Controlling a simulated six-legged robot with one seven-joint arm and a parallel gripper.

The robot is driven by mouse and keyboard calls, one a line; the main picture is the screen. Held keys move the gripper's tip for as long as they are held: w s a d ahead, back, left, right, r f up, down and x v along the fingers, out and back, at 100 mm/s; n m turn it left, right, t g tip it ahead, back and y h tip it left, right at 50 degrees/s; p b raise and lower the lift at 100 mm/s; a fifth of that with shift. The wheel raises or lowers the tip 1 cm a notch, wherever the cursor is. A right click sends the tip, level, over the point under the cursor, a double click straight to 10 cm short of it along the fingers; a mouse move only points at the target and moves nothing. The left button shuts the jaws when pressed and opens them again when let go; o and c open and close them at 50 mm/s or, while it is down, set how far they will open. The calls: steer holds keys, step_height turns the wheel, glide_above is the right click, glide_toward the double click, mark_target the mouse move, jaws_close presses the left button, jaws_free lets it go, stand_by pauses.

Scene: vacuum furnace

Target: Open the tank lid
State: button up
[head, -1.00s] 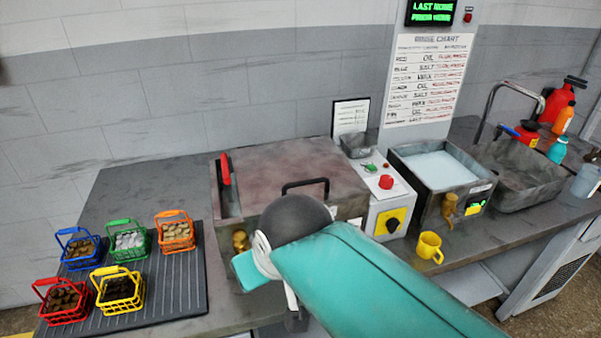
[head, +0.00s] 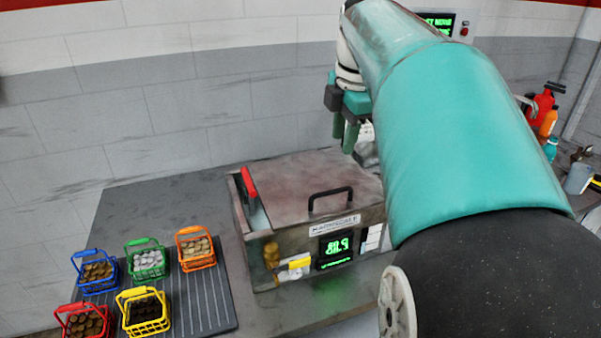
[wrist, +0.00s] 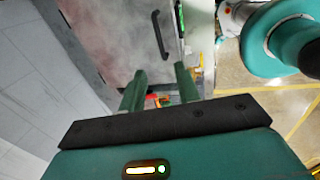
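The tank (head: 300,243) is a grey metal box on the counter with a green "88.9" display on its front. Its stained brownish lid (head: 285,180) lies flat over the top, with a black bar handle (head: 331,199) near the front edge. My gripper (head: 345,140) is raised above the lid's back right, fingers pointing down. In the wrist view the two green fingers (wrist: 161,88) are apart with nothing between them. The lid (wrist: 110,35) and its handle (wrist: 161,36) show beyond the fingers, not touched.
A red-handled piece (head: 249,183) stands at the tank's left edge. Several coloured baskets of small pieces, including a green one (head: 147,264), stand on a dark ribbed mat (head: 203,300) at left. My arm hides much of the right counter. Bottles (head: 545,115) stand far right.

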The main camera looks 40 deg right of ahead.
mark_target(333, 192)
steer(key=w+f, duration=0.1)
steer(key=f, duration=0.8)
steer(key=w+d+f, duration=0.1)
steer(key=f, duration=0.3)
steer(key=shift+w+f, duration=0.25)
steer(key=shift+w, duration=0.05)
steer(key=shift+a, duration=0.1)
steer(key=shift+c, duration=0.4)
jaws_close()
